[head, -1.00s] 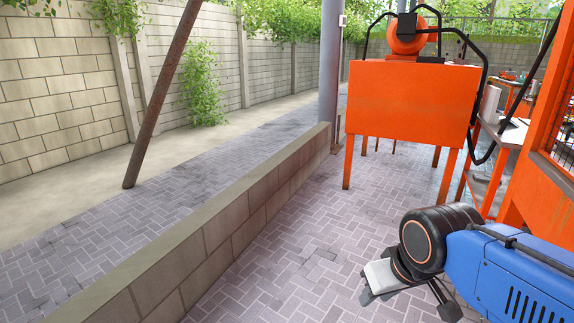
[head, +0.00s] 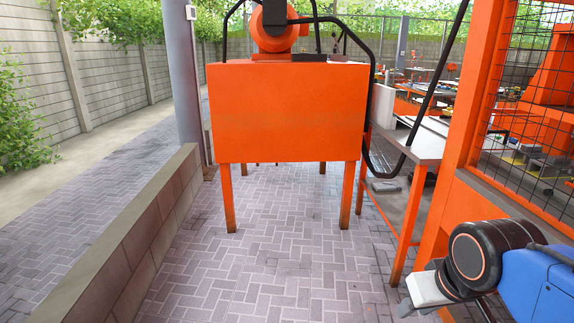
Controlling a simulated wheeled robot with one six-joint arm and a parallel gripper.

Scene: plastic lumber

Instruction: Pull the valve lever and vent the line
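No valve lever can be made out in the head view. My gripper (head: 418,300) is at the lower right, at the end of my blue and black arm. No held object can be made out. An orange machine on legs (head: 287,112) stands ahead, with an orange motor (head: 275,28) and black hoses (head: 371,80) on top.
A low block wall (head: 130,235) runs along the left, with a grey post (head: 185,75) at its far end. An orange mesh-panelled frame (head: 468,130) and a grey-topped workbench (head: 425,140) stand on the right. The brick paving (head: 235,275) ahead is clear up to the machine's legs.

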